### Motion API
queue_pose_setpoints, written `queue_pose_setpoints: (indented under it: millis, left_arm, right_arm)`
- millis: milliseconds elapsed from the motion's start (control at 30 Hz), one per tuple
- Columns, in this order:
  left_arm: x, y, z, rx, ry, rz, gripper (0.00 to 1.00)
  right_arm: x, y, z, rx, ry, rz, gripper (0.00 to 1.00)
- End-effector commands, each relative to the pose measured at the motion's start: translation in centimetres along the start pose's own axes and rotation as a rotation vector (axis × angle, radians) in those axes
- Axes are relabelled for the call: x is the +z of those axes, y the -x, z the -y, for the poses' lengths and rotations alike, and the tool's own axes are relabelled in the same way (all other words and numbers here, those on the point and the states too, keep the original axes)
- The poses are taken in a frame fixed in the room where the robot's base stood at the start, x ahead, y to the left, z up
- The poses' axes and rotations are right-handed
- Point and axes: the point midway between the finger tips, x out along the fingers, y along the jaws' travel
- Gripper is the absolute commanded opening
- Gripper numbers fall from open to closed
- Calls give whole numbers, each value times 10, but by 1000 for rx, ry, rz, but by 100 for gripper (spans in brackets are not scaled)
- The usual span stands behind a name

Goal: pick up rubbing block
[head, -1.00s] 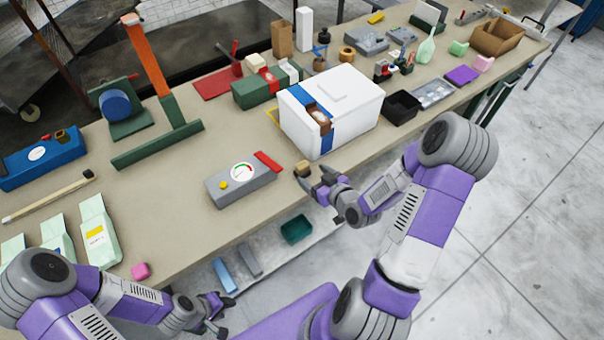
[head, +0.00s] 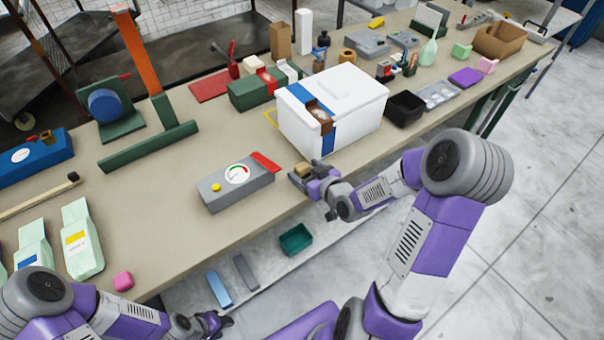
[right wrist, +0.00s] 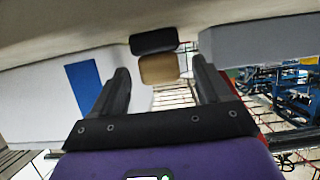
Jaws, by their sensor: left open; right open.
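The rubbing block (head: 303,168) is a small tan block near the front edge of the bench, partly hidden by my right gripper. In the right wrist view the rubbing block (right wrist: 158,69) has a tan part and a black part, and lies ahead between the two fingers. My right gripper (head: 306,173) is open, with its fingertips close around the block in the head view; I cannot tell whether they touch it. My left gripper (head: 222,322) is open and empty, low in front of the bench.
A grey gauge box (head: 237,185) with a red end lies just left of the block. A white foam box (head: 345,90) with a blue band stands behind it. A black tray (head: 405,108) is to the right. A green bin (head: 296,239) sits on the lower shelf.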

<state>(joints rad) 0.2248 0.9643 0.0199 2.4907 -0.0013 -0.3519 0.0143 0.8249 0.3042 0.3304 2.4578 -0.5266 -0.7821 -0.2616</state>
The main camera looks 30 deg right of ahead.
Motion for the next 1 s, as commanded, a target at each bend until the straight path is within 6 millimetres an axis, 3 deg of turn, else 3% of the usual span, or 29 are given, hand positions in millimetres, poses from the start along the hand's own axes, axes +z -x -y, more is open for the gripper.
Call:
queue_pose_setpoints:
  millis: [167, 433, 800, 1000]
  left_arm:
    - [0, -4, 2, 0, 0, 0, 43]
    - [0, -4, 2, 0, 0, 0, 43]
    - [0, -4, 2, 0, 0, 0, 43]
    - [0, -4, 2, 0, 0, 0, 43]
  right_arm:
    - [1, -22, 1, -2, -1, 0, 77]
    - [0, -24, 0, 0, 0, 0, 77]
    - [0, -24, 0, 0, 0, 0, 21]
    - [0, -24, 0, 0, 0, 0, 20]
